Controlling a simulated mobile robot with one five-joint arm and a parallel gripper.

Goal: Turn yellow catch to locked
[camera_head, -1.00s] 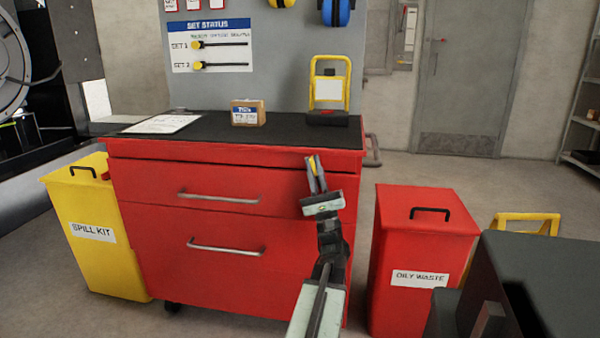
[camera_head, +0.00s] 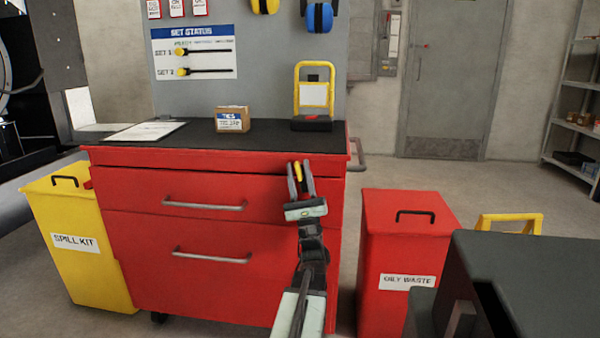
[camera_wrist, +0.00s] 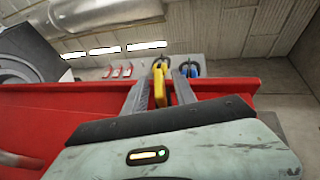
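The yellow catch (camera_head: 297,171) is a small upright yellow piece at the upper right of the red cabinet's front, partly hidden by my gripper. In the wrist view, the catch (camera_wrist: 160,86) stands between my two grey fingers. My gripper (camera_head: 300,180) is open, with one finger on each side of the catch. In the wrist view, a gap shows between the catch and the fingers of my gripper (camera_wrist: 160,92). I cannot tell whether either finger touches it lower down.
The red cabinet (camera_head: 130,221) has a black top carrying a small box (camera_head: 232,119) and a yellow-framed stand (camera_head: 313,92). A red oily waste bin (camera_head: 400,240) stands close to its right, a yellow spill kit bin (camera_head: 75,240) to its left.

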